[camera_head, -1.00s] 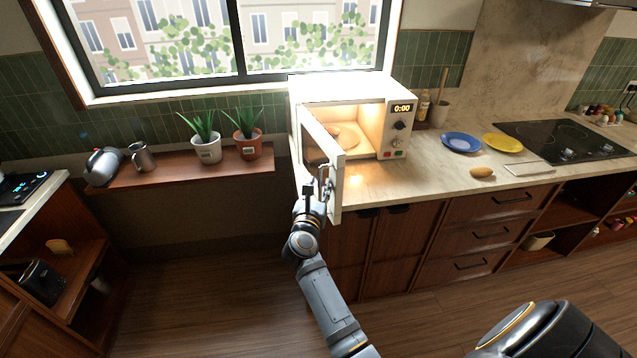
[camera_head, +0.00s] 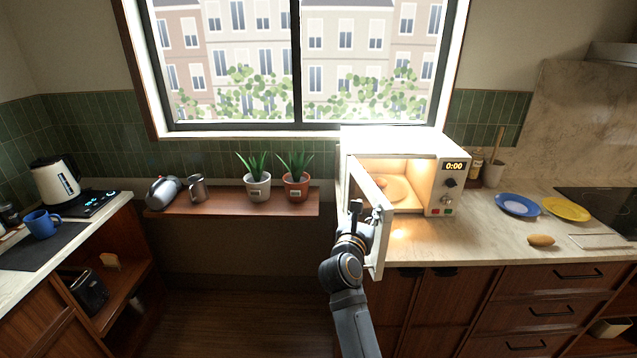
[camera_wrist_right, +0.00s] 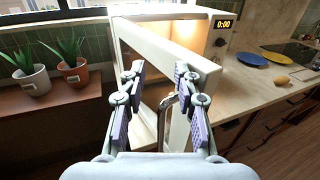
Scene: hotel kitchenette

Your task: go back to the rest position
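My right gripper (camera_head: 356,212) is at the left side of the open microwave door (camera_head: 381,232). In the right wrist view its two fingers (camera_wrist_right: 158,78) are spread apart and nothing is clamped between them. The metal door handle (camera_wrist_right: 164,112) shows in the gap between the fingers, closer to the right one; whether they touch cannot be told. The white microwave (camera_head: 434,182) stands on the counter, lit inside, with its display at 0:00. My left gripper is not in view.
The counter (camera_head: 470,235) holds a blue plate (camera_head: 518,205), a yellow plate (camera_head: 567,209) and a brown, potato-like item (camera_head: 541,240). Two potted plants (camera_head: 257,188) stand on the wooden shelf (camera_head: 225,207) at left. A kettle (camera_head: 55,182) and blue mug (camera_head: 42,224) are far left.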

